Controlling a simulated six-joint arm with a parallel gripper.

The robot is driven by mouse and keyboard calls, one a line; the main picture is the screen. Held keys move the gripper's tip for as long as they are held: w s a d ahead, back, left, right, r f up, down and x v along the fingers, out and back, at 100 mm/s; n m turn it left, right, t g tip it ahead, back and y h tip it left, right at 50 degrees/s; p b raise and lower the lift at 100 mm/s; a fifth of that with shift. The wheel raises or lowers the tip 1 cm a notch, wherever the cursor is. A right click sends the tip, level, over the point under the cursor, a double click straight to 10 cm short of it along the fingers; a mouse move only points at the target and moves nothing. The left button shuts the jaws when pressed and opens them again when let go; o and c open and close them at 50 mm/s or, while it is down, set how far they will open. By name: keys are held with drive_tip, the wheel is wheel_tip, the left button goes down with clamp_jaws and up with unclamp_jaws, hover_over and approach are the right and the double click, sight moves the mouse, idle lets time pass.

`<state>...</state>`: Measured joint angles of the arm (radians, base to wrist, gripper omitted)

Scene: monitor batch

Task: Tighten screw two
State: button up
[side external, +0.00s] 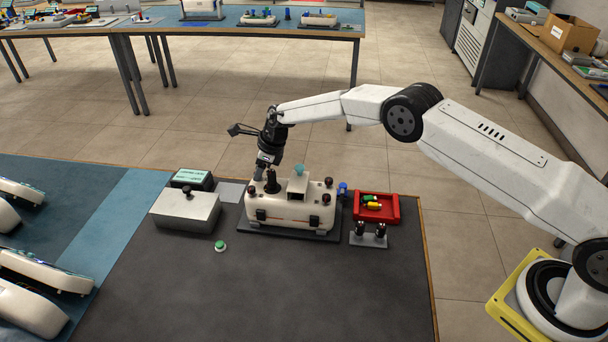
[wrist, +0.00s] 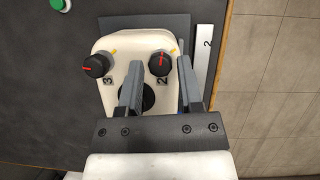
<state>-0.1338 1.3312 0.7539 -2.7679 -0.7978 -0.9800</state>
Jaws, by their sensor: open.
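The white monitor unit (side external: 290,210) sits on a dark plate on the bench. In the wrist view, its end carries a black knob labelled 2 (wrist: 160,63), with a red line pointing nearly up and an orange mark to its upper right. A second black knob, labelled 3 (wrist: 96,66), stands to the left with its red line pointing sideways. My gripper (wrist: 161,74) is open, its fingers apart with knob 2 between them in the picture; I cannot tell whether they touch it. In the side view, my gripper (side external: 260,172) is over the unit's left end and hides knob 2.
A grey metal box (side external: 185,212) and a green button (side external: 220,245) lie left of the unit. A red tray (side external: 391,219) with coloured pieces and a small stand with two black pieces (side external: 368,239) are to the right.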

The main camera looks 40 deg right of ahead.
drive_tip(key=shift+r, duration=0.2)
drive_tip(key=v, duration=0.7)
drive_tip(key=shift+r, duration=0.15)
drive_tip(key=shift+s+d, duration=0.1)
drive_tip(key=shift+d, duration=0.05)
